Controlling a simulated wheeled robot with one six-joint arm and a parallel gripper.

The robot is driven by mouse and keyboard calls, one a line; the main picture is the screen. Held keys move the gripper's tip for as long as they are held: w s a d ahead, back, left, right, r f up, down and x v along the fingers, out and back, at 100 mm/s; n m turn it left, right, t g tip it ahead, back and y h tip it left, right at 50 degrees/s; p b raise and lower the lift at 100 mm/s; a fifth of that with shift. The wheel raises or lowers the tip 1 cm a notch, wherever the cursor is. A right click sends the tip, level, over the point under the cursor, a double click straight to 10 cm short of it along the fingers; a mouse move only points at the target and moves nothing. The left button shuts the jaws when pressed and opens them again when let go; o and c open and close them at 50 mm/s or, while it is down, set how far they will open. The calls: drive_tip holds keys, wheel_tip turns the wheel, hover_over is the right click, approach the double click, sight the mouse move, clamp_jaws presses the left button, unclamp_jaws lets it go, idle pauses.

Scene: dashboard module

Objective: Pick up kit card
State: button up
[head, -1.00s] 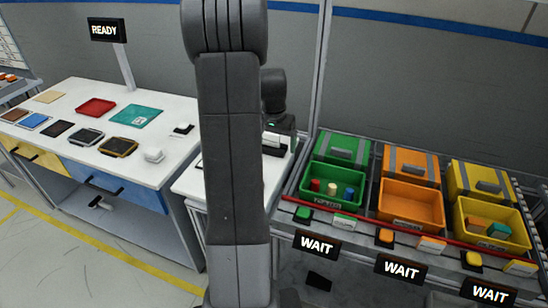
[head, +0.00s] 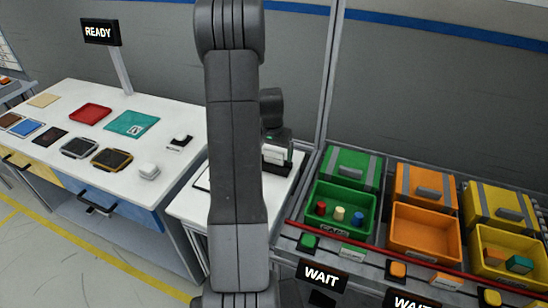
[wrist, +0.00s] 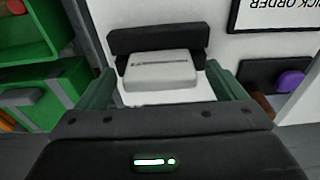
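A pale card-like piece (wrist: 162,68), which I take to be the kit card, sits against a black holder (wrist: 158,38) in the wrist view. In the head view the pale piece shows as a thin white edge with the dark holder (head: 275,155) on the white side table. My gripper (wrist: 163,82) is open, its two green fingers apart with the pale piece between and beyond them. Nothing is seen held. In the head view my arm and wrist hide much of the gripper and table.
A framed "PICK ORDER" sheet (wrist: 272,14) lies beside the holder. A purple piece (wrist: 290,82) on a dark base is at right. A green bin (head: 341,208) with several coloured pegs stands right of the side table. A white bench (head: 60,100) with trays is at left.

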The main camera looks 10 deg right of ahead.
drive_tip(key=c, duration=1)
drive_tip(key=shift+r, duration=0.1)
